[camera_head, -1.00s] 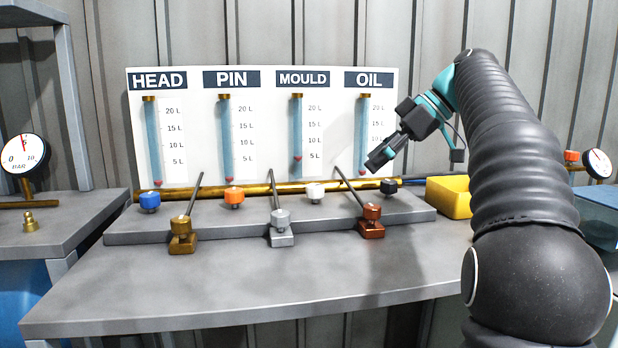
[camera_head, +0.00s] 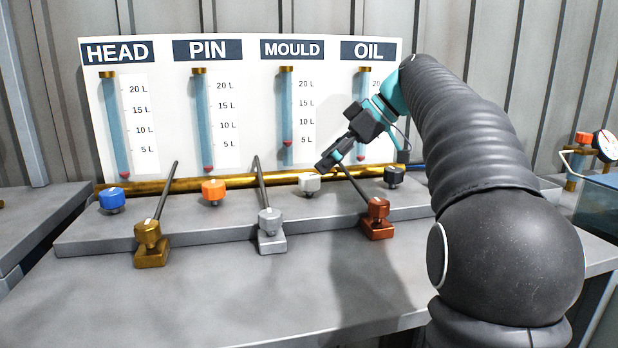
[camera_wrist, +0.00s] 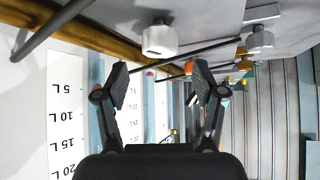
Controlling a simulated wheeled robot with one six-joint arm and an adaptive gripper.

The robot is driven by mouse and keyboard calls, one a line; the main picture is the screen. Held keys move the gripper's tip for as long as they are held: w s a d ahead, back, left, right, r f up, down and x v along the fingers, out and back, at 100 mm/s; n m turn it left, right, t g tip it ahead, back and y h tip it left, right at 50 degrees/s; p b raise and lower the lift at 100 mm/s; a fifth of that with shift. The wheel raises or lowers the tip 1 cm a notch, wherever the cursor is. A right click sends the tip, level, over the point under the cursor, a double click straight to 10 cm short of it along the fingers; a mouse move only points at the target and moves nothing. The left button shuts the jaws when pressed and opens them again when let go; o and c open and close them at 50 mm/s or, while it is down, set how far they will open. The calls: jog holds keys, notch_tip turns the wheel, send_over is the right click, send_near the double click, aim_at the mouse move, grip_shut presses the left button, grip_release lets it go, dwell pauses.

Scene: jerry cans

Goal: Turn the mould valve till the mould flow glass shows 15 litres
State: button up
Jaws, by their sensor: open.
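The MOULD flow glass (camera_head: 287,110) is a blue tube on the white board, with its red float (camera_head: 287,143) near the 5 L mark. The white mould valve knob (camera_head: 309,183) stands below it on the grey ledge. My gripper (camera_head: 326,160) is just above and right of this knob, pointing down and left, apart from it. In the wrist view my gripper (camera_wrist: 160,88) has its fingers spread with nothing held. There the white knob (camera_wrist: 159,40) shows beyond the fingertips, above the middle, and the picture is upside down.
Dark rods slant up from the brass (camera_head: 151,240), silver (camera_head: 270,235) and copper (camera_head: 378,215) blocks; the copper one's rod runs close to my gripper. Blue (camera_head: 111,199), orange (camera_head: 213,191) and black (camera_head: 394,176) knobs line the ledge. A brass pipe (camera_head: 240,182) runs behind.

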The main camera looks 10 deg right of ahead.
aim_at(310, 175)
jog(key=x, duration=0.5)
jog(key=shift+a+f, duration=0.2)
jog(key=shift+f, duration=0.1)
jog(key=c, duration=1.1)
